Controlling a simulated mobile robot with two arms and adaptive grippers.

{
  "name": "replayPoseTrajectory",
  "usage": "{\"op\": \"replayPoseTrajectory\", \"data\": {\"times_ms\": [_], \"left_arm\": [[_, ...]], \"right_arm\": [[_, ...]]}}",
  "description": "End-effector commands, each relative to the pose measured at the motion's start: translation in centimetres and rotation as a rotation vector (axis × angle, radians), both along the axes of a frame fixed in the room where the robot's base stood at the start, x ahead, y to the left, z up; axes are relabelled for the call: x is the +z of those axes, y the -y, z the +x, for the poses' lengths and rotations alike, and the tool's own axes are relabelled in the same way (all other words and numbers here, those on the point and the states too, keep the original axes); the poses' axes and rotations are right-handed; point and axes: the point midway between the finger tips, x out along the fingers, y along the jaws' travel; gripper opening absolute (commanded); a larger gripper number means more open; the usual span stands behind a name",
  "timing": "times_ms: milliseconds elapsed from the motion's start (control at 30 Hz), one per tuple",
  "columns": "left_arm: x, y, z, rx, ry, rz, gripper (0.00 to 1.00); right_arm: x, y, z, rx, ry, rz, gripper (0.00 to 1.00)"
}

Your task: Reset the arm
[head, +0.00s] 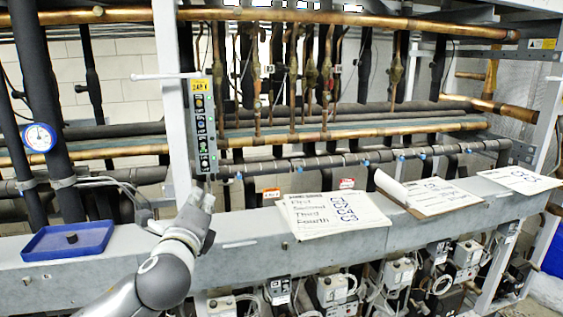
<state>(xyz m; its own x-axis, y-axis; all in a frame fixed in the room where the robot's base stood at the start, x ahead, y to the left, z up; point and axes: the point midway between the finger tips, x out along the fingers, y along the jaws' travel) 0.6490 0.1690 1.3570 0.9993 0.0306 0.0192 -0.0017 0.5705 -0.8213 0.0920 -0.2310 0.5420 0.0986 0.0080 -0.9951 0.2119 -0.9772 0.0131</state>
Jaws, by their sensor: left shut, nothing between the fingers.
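My left arm rises from the bottom left. Its gripper (205,193) is shut and empty, pointing up in front of the foot of the white upright post. It is just below a narrow panel (202,125) with a yellow label and a column of coloured round marks. Whether the gripper touches the post or the ledge I cannot tell. My right gripper is out of view.
A grey ledge (258,248) crosses the front. A blue tray (28,252) with a small dark piece stands on it at left. Papers (333,214) and a clipboard (412,207) lie at right. A gauge (39,138) and copper pipes (350,133) are behind.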

Motion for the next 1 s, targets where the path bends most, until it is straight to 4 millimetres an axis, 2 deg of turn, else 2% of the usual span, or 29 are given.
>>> {"op": "replayPoseTrajectory", "data": {"times_ms": [33, 167, 267, 467, 600, 800, 1000], "left_arm": [[-2.1, 0.5, -0.6, -0.009, -0.043, -0.065, 0.0], [-7.9, 1.3, -2.7, -0.001, -0.172, -0.287, 0.0], [-12.6, 1.6, -5.0, 0.033, -0.282, -0.485, 0.0], [-21.3, 1.4, -10.8, 0.177, -0.491, -0.863, 0.0], [-26.8, 0.7, -15.8, 0.337, -0.617, -1.111, 0.0], [-33.2, -0.9, -24.1, 0.641, -0.745, -1.417, 0.0], [-36.8, -2.3, -31.1, 0.916, -0.791, -1.602, 0.0]], "right_arm": [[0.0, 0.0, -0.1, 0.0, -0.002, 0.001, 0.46], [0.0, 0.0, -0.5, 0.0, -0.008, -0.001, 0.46], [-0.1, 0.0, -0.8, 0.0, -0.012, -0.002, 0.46], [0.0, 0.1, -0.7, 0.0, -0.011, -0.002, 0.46], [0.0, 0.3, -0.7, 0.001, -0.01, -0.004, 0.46], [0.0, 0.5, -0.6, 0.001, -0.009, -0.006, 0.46], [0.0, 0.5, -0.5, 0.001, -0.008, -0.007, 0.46]]}}
